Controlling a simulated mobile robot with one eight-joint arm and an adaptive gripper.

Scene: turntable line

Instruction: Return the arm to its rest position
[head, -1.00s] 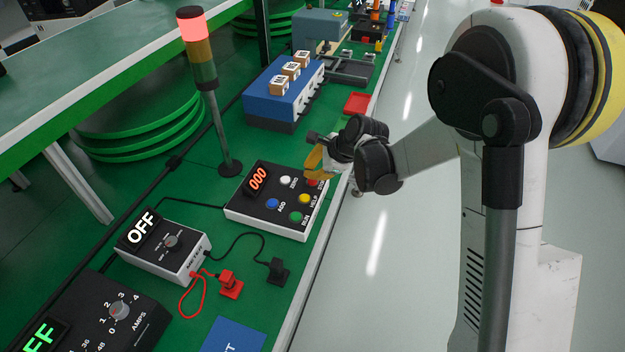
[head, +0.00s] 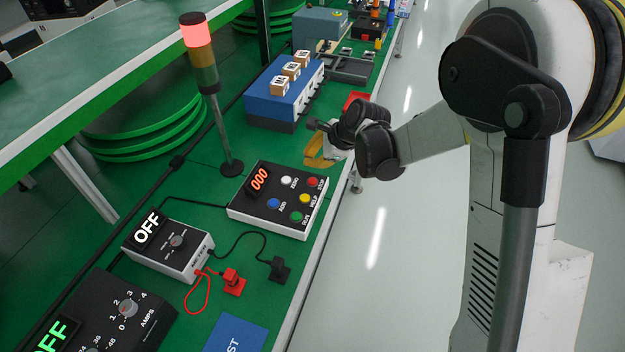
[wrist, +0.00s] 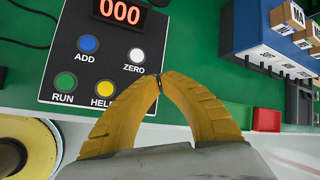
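My gripper (head: 318,152) with its yellow fingers is above the front edge of the green bench, at the far right corner of the button box (head: 236,210). In the wrist view the two yellow fingertips (wrist: 158,80) meet, with nothing seen between them. The box (wrist: 60,70) behind them shows "000" and has ADD, ZERO, RUN and HELP buttons; the fingers cover part of its edge. In the head view a red STOP button (head: 313,182) also shows, clear of the gripper. My arm reaches in from the right.
A lamp post (head: 207,85) lit red stands behind the box. A blue block (head: 272,103) with small boxes on top and a red tray (head: 357,100) lie further along. Meters reading OFF (head: 165,250) and plugs (head: 233,283) are nearer. The aisle floor (head: 400,270) is clear.

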